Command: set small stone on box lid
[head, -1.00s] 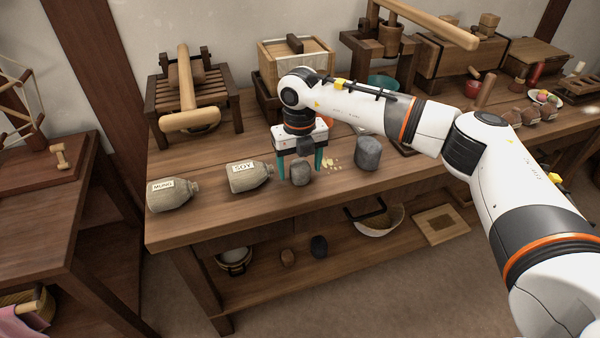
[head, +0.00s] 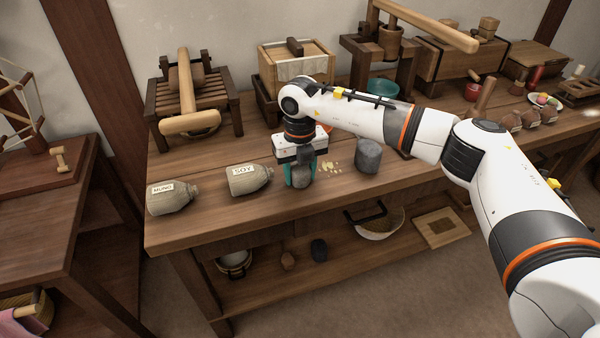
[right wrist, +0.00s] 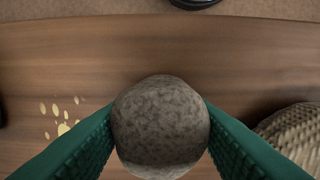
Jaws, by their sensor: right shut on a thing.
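The small grey stone (head: 302,178) is on or just above the front of the workbench (head: 215,225), between the teal fingers of my right gripper (head: 300,174). In the right wrist view, the rounded, mottled stone (right wrist: 160,125) fills the space between both fingers, which touch its sides. A pale wooden box (head: 296,72) with a dark block on top stands at the back. A brown closed box (head: 537,60) stands at the far right. I cannot tell which one has the lid named in the task. My left gripper is out of view.
A larger grey stone (head: 368,157) stands to the right of the gripper, with scattered yellow beans (head: 333,167) between. Sacks marked SOY (head: 246,181) and MUNG (head: 172,197) lie to the left. A slatted wooden press (head: 190,95) is at the back left.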

